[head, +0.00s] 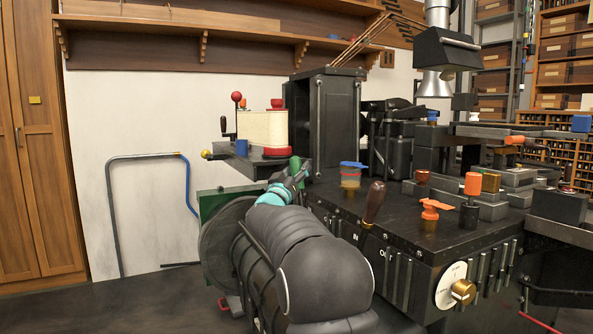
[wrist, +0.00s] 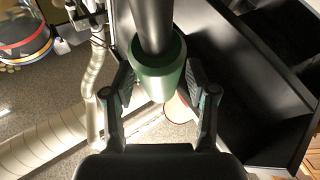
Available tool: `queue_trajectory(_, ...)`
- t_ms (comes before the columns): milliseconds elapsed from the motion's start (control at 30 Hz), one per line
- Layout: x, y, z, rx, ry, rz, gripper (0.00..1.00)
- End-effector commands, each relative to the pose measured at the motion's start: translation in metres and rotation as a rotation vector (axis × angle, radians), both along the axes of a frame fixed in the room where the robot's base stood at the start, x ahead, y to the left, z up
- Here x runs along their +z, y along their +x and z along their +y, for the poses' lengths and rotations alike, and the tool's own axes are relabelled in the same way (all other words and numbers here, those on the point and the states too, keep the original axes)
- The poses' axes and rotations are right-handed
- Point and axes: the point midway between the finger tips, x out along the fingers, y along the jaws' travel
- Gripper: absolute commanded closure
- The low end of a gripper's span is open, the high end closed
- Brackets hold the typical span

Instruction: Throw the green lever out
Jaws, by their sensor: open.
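The green lever's grip (wrist: 157,72) is a dark green, cup-ended handle on a thick black shaft, seen in the wrist view. My gripper (wrist: 158,80) is open, with one finger on each side of the grip. A gap shows at the left finger; I cannot tell whether the right finger touches. In the head view my gripper (head: 292,177) is at the machine's left side, beyond my arm. A small green patch there may be the lever, mostly hidden.
A black machine table (head: 400,215) stands to the right, with a brown-handled lever (head: 374,203), an orange knob (head: 430,207) and a dial (head: 452,286). A cream spool (head: 263,128) is behind my gripper. A bent pipe frame (head: 112,205) leans at the wall.

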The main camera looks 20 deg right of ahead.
Motion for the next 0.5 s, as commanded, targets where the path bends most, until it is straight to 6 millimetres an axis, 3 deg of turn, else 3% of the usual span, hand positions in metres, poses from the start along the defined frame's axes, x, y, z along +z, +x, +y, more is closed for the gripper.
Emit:
queue_trajectory(233, 0.0002, 0.0003, -0.0003, 0.0, 0.0, 0.0, 0.43)
queue_trajectory(433, 0.0001, 0.0003, -0.0003, 0.0, 0.0, 0.0, 0.93)
queue_trajectory(467, 0.0002, 0.0002, -0.0002, 0.0, 0.0, 0.0, 1.0)
queue_trajectory(500, 0.0002, 0.0002, -0.0002, 0.0, 0.0, 0.0, 1.0)
